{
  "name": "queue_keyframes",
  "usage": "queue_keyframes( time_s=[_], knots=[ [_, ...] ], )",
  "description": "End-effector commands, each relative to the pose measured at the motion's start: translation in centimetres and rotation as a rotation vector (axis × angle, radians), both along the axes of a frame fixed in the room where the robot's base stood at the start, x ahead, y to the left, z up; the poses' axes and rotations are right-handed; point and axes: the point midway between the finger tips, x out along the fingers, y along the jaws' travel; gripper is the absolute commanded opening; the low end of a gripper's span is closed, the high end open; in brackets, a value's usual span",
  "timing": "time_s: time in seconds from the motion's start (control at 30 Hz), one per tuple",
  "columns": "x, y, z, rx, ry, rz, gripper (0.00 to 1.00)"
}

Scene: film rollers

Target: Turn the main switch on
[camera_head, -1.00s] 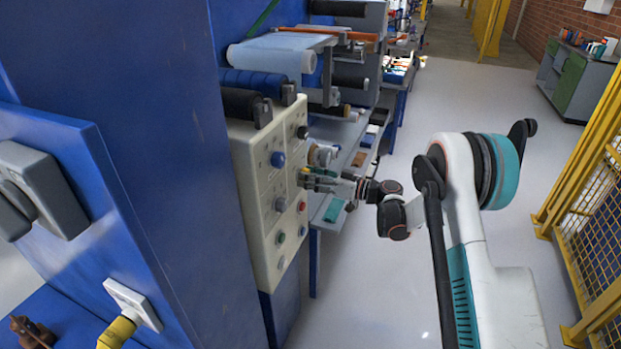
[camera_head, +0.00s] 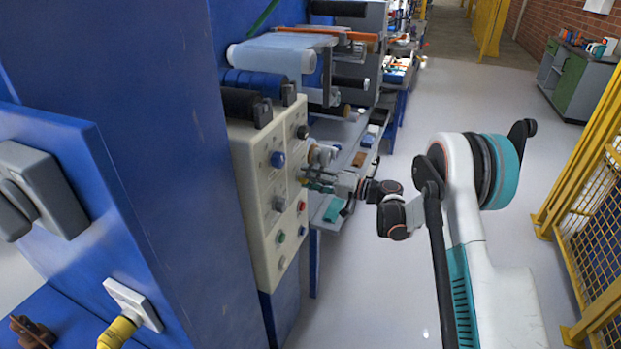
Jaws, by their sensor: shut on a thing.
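The cream control panel (camera_head: 245,165) stands at the centre-left and carries several knobs and buttons. These include a blue knob (camera_head: 278,160), a black knob (camera_head: 302,132), a red button (camera_head: 301,207) and a green button (camera_head: 280,237). My gripper (camera_head: 308,180) reaches in from the right, against the panel's face between the black knob and the red button. It is shut on a small control there, which the fingers mostly hide. I cannot tell the control's position. A large grey rotary switch (camera_head: 45,185) sits on the blue cabinet at the far left, away from my gripper.
The blue cabinet wall (camera_head: 160,130) fills the left side. Film rollers (camera_head: 272,55) and a shelf lie behind the panel. A yellow mesh fence (camera_head: 590,220) stands at the right. The grey floor (camera_head: 480,95) between is clear.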

Motion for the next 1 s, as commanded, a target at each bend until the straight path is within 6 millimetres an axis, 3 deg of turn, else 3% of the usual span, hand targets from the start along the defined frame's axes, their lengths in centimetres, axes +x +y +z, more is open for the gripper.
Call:
queue_keyframes(
  time_s=[0.33, 0.87, 0.9, 1.0],
  knots=[
    [0.04, -0.05, -0.03, 0.047, 0.132, -0.001, 0.18],
    [0.05, -0.05, -0.04, 0.056, 0.156, -0.001, 0.18],
    [0.05, -0.05, -0.04, 0.056, 0.156, -0.001, 0.44],
    [0.04, -0.05, -0.03, 0.056, 0.155, -0.001, 0.62]
  ],
)
